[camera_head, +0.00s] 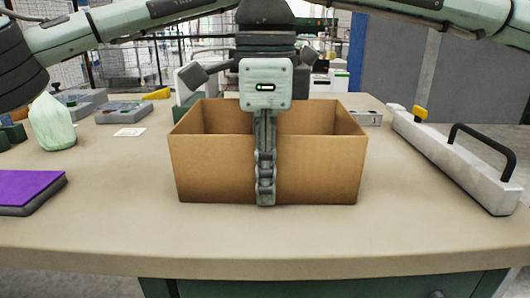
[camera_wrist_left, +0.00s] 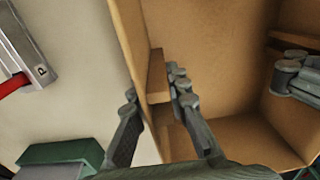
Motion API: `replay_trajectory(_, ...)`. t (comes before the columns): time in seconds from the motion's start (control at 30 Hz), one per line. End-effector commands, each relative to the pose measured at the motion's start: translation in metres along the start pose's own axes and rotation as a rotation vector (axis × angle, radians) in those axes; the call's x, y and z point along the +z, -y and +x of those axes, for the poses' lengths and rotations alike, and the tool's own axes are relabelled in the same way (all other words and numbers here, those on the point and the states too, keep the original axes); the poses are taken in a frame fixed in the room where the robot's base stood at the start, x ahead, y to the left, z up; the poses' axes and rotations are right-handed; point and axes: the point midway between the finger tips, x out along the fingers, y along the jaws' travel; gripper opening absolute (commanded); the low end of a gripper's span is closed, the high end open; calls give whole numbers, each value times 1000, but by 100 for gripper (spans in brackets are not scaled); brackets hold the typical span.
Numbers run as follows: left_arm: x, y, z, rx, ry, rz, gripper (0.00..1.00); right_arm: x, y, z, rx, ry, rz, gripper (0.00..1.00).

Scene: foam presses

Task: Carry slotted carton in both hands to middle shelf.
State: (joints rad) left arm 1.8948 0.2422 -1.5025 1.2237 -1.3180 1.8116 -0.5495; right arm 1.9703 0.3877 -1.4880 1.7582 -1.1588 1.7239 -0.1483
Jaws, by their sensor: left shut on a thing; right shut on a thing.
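The open brown carton (camera_head: 225,170) is in the middle of the head view, upright over the table; I cannot tell whether its base touches the top. My right gripper (camera_head: 265,190) is shut on its near wall, one finger down the outside. In the left wrist view, the carton (camera_wrist_left: 215,60) fills the right side. My left gripper (camera_wrist_left: 154,98) straddles its wall there, one finger inside and one outside. A finger of my right gripper (camera_wrist_left: 300,78) shows at the opposite wall. My left gripper is mostly hidden in the head view. I cannot make out the middle shelf.
On the beige table (camera_head: 110,225) are a purple-topped block (camera_head: 28,190), a pale green bag (camera_head: 52,125) and a grey device (camera_head: 122,112) to the left. A long white bar with a black handle (camera_head: 450,160) lies right. The table front is clear.

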Motion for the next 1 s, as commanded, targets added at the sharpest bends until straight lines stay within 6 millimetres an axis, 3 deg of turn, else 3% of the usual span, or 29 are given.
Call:
replay_trajectory(0.6, 2, -1, -1, 1, 3, -2, 0, 3, -2, -4, -4, 6, -10, 0)
replay_trajectory(1.0, 2, 0, -40, -1, 3, 0, 0, 3, -1, -44, -6, 7, -8, 0)
